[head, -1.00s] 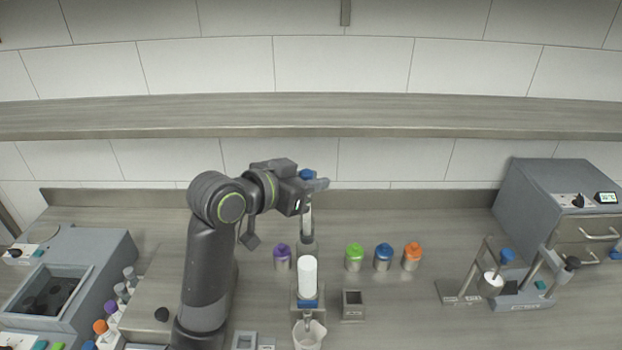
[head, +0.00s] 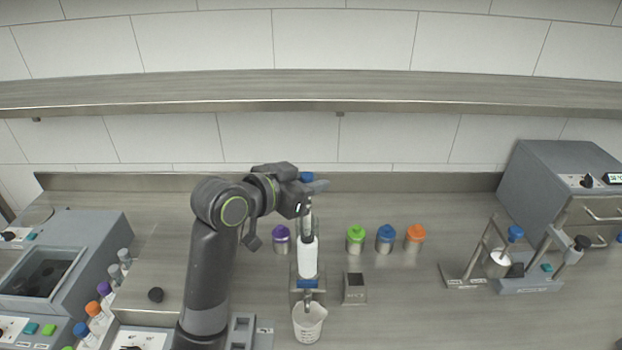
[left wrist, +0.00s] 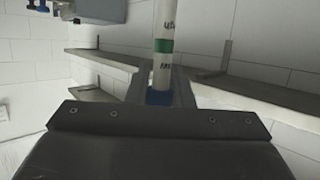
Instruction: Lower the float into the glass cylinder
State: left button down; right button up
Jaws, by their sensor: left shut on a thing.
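My left gripper (head: 312,186) is shut on the blue top (head: 306,177) of the float. The float's pale stem (head: 307,222) hangs upright below the fingers, in line with the white cylinder (head: 308,258) of the filler. Whether its lower end is inside something, behind or above that cylinder I cannot tell. In the left wrist view the float (left wrist: 163,50) shows a white stem with dark lettering and a green band, its blue end (left wrist: 160,97) between the fingers. I cannot clearly make out clear glass walls around it. My right gripper is not in view.
A clear beaker (head: 309,324) stands in front of the filler, a small grey box (head: 354,288) to its right. Bottles with purple (head: 281,240), green (head: 355,240), blue (head: 385,239) and orange (head: 414,239) caps stand around. A stand (head: 465,270) is farther right. A shelf (head: 450,95) spans the wall.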

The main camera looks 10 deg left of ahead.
aim_at(308, 217)
pick_arm(q)
jog(key=shift+f+b, duration=1.3)
jog(key=shift+f, duration=0.9)
jog(key=c, duration=1.2)
grip_release()
jog(key=shift+s, duration=0.1)
jog(key=shift+s+a+r, duration=0.15)
jog(key=shift+s+a, duration=0.05)
jog(key=shift+a, duration=0.05)
jog(key=p+v, duration=0.9)
jog(key=v, duration=0.7)
jog(key=shift+s, duration=0.35)
jog(key=shift+r, duration=0.1)
